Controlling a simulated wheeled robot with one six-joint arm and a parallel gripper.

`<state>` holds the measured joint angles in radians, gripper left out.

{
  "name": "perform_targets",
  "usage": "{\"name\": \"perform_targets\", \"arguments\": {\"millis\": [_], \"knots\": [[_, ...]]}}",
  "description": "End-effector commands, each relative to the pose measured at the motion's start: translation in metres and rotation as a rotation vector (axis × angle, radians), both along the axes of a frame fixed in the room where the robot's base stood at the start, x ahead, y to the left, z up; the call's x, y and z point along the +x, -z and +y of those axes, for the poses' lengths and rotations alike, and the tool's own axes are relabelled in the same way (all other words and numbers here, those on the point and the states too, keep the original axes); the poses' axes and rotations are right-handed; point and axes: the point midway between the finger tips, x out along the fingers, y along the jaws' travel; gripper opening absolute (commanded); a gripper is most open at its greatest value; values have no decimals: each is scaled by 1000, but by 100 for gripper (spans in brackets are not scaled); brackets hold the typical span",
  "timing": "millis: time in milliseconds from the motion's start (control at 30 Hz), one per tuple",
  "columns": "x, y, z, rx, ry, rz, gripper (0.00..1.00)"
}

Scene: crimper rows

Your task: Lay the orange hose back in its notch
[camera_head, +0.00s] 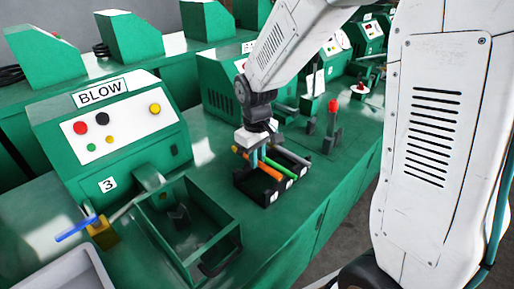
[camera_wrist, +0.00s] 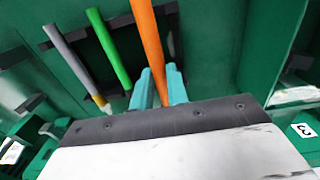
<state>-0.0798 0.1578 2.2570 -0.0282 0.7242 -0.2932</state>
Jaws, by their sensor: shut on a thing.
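My gripper (camera_head: 258,157) is over the black hose rack (camera_head: 244,187) on the green bench. In the wrist view its two teal fingers (camera_wrist: 160,84) are closed on the orange hose (camera_wrist: 148,35), which runs up past the top edge of the picture. The orange hose (camera_head: 269,170) also shows in the head view, stretching across the rack. A green hose (camera_wrist: 108,48) and a grey hose (camera_wrist: 72,60) lie beside it on the rack, to its left in the wrist view. The orange hose looks larger and nearer than these. I cannot tell whether it touches its notch.
A green machine marked BLOW (camera_head: 110,125) stands left of the rack, with an open green bin (camera_head: 205,240) in front. A blue-handled valve (camera_head: 78,229) sits beside the bin. A red-topped lever (camera_head: 333,120) stands behind the rack. More green machines line the back.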

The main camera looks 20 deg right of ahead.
Motion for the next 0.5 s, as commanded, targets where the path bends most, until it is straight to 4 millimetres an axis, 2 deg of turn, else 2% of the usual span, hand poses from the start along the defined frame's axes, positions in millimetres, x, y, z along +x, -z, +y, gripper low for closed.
{"name": "perform_targets", "arguments": {"millis": [300,500], "knots": [[0,37,0,0,1,2,0],[0,51,0,0,1,0,0]]}}
